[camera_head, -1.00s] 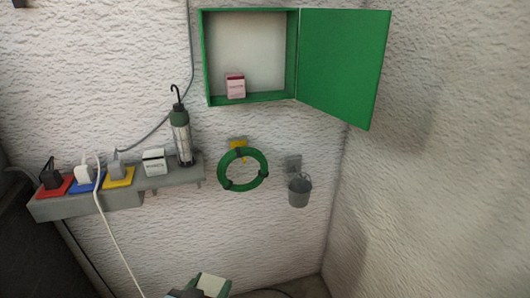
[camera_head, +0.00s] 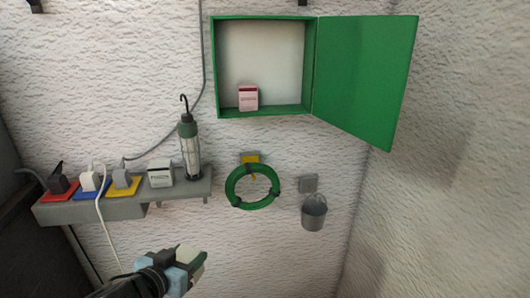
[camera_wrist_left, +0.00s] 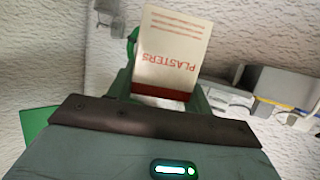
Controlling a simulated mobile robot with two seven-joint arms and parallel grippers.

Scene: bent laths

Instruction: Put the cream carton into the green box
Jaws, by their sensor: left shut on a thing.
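A cream carton (camera_wrist_left: 172,48) with red print reading "PLASTERS" and a dark red band stands between the fingers of my left gripper (camera_wrist_left: 165,100) in the left wrist view. In the head view my left gripper (camera_head: 194,264) is at the bottom, shut on this carton, which shows only as a small pale patch. It is well below the green box (camera_head: 212,70). The box hangs on the wall, its green door (camera_head: 365,75) swung open to the right. My right gripper is not in view.
A pinkish carton (camera_head: 248,98) stands at the left of the box floor; the rest is clear. A green hose ring (camera_head: 232,187) and a bucket (camera_head: 313,214) hang below the box.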

